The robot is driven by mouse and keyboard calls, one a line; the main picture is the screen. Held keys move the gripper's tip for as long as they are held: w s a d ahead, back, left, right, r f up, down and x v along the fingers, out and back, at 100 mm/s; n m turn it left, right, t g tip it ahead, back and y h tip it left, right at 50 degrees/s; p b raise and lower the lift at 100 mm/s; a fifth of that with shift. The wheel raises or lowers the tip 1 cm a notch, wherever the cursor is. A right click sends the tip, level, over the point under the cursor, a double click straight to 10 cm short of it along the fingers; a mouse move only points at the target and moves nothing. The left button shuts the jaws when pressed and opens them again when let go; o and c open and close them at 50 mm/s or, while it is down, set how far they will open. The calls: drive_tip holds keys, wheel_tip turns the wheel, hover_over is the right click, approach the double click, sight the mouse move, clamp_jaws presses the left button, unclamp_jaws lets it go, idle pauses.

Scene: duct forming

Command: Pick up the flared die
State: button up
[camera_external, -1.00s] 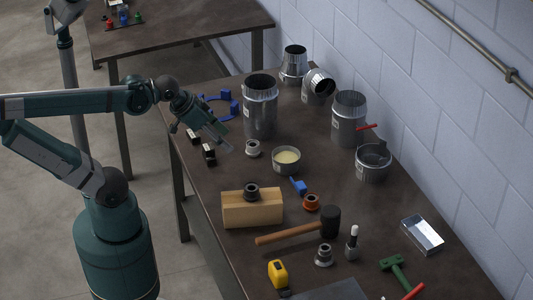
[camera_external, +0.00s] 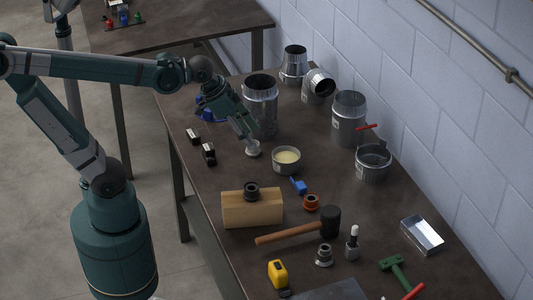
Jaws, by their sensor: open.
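Several small ring-shaped pieces are in view, and I cannot tell for certain which is the flared die. A pale grey ring piece (camera_external: 253,149) stands on the table directly below my gripper (camera_external: 249,139). My gripper is open, points down and partly hides the top of this piece; I cannot tell whether they touch. A grey piece with a wide flared base (camera_external: 324,257) stands near the front. A black ring (camera_external: 252,191) sits on a wooden block (camera_external: 250,210). An orange ring piece (camera_external: 311,203) stands to the right of the block.
A tin of pale paste (camera_external: 286,161) stands just right of my gripper. A tall metal duct (camera_external: 262,100) stands close behind it. Two small black-and-silver pieces (camera_external: 208,154) lie to the left. A mallet (camera_external: 290,232) lies right of the block. More ducts line the wall side.

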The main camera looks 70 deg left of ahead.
drive_tip(key=w+d+r+m+g+p, duration=0.2)
drive_tip(key=w+d+m+p, duration=0.4)
drive_tip(key=d, duration=0.7)
drive_tip(key=m+g+p, duration=0.4)
drive_tip(key=m+p, duration=0.2)
drive_tip(key=p, duration=0.3)
hover_over(325, 252)
drive_tip(key=a, duration=0.2)
wheel_tip(325, 252, down, 6)
wheel_tip(325, 252, down, 8)
drive_tip(key=shift+w+a+f, duration=0.2)
drive_tip(key=shift+w+a, duration=0.05)
drive_tip(key=shift+w, duration=0.05)
drive_tip(key=shift+f, duration=0.1)
drive_tip(key=shift+d+f+b, duration=0.15)
drive_tip(key=shift+f+b, duration=0.15)
drive_tip(key=shift+f, duration=0.85)
drive_tip(key=shift+f, duration=0.1)
drive_tip(key=shift+w+d+f, duration=0.1)
drive_tip(key=shift+d+f, duration=0.05)
drive_tip(key=shift+f, duration=1.1)
drive_tip(key=shift+d+f, duration=0.1)
drive_tip(key=shift+f, duration=1.15)
